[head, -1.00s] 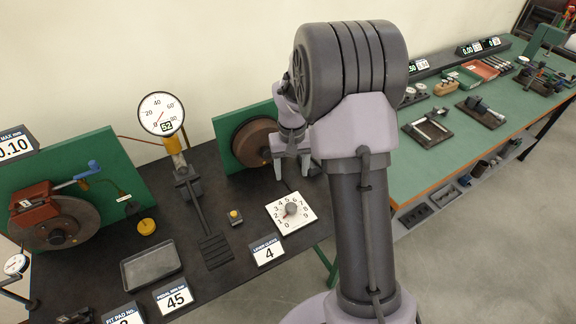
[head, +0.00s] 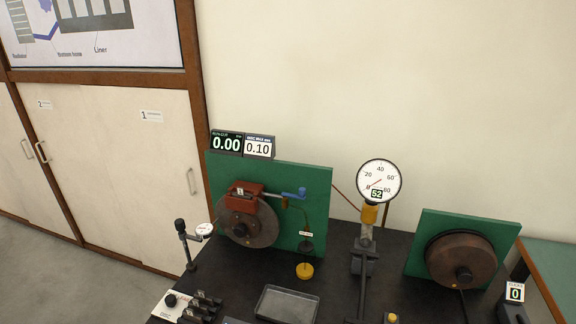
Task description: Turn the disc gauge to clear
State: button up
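A small round dial gauge (head: 204,230) with a white face sits on a dark upright stand (head: 185,245) in the head view. It is just left of the grey brake disc (head: 248,222), which carries a red caliper (head: 243,197) on a green board (head: 318,205). I cannot tell whether the gauge touches the disc, and its needle is too small to read. The black display (head: 227,143) above the board reads 0.00, and the card (head: 259,146) beside it reads 0.10. My gripper is not in view.
A white plate with a black knob (head: 170,300) lies at the front left of the dark bench. A grey tray (head: 288,304), a large dial reading 52 (head: 379,181) and a brown drum (head: 460,260) stand to the right. Cupboards (head: 110,150) stand behind at left.

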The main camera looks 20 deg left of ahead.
aim_at(204, 230)
jog(key=u, duration=0.5)
jog(key=i+j+u, duration=0.1)
jog(key=u, duration=0.9)
jog(key=j+z, duration=0.85)
jog(key=j, duration=0.1)
